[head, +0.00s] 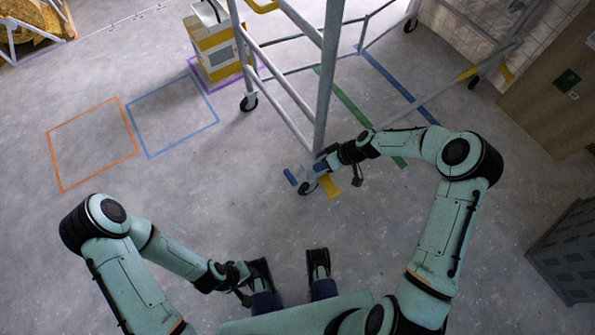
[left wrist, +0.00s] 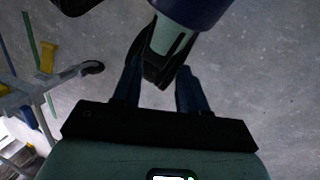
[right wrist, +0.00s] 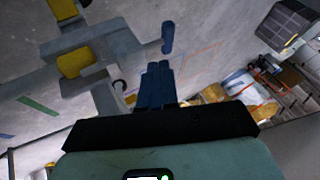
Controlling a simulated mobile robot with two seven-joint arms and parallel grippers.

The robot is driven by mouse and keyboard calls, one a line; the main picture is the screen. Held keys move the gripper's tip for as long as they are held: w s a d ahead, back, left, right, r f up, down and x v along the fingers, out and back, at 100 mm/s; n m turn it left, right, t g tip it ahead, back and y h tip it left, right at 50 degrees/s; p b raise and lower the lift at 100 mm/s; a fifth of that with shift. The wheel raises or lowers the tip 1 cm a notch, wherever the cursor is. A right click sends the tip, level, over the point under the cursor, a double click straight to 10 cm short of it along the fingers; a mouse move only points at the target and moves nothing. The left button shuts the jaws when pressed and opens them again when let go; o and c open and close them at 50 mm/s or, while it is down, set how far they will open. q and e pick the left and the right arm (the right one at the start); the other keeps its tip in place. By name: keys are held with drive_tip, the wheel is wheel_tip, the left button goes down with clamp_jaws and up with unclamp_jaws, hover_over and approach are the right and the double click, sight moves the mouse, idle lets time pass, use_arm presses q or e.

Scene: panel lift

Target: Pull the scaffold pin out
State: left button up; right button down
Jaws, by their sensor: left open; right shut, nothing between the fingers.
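The scaffold pin has a blue handle (head: 290,177), which lies just left of the foot of the near scaffold post (head: 326,80). In the right wrist view the handle (right wrist: 168,38) sits on a grey rod that runs to the grey scaffold frame. How deep the rod sits cannot be told. My right gripper (head: 318,167) is at the post's foot, a little right of the handle. Its blue fingers (right wrist: 158,68) are shut with nothing between them, and they look apart from the handle. My left gripper (left wrist: 158,67) is open and empty, low near my base.
A caster (head: 304,188) and a yellow piece (head: 330,187) are beside the post's foot. Orange (head: 90,145) and blue (head: 172,115) floor outlines are empty. A dark grey crate (head: 568,250) is at the right. The floor in front is clear.

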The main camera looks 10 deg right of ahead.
drive_tip(key=shift+w+r, duration=0.1)
drive_tip(key=shift+w, duration=0.05)
use_arm(q)
drive_tip(key=w+f, duration=0.1)
drive_tip(key=w+a+f+t+b, duration=0.1)
drive_tip(key=shift+w+a+f+b, duration=0.1)
drive_tip(key=shift+w+b, duration=0.2)
use_arm(e)
drive_tip(key=x, duration=1)
use_arm(q)
drive_tip(key=shift+w+a+f+y, duration=0.1)
drive_tip(key=shift+w+f+y, duration=0.1)
drive_tip(key=shift+y, duration=0.1)
use_arm(e)
drive_tip(key=s+a, duration=0.2)
drive_tip(key=a, duration=0.3)
drive_tip(key=shift+a, duration=0.35)
drive_tip(key=shift+s, duration=0.1)
use_arm(q)
drive_tip(key=shift+s+r, duration=0.1)
use_arm(e)
drive_tip(key=shift+r, duration=0.1)
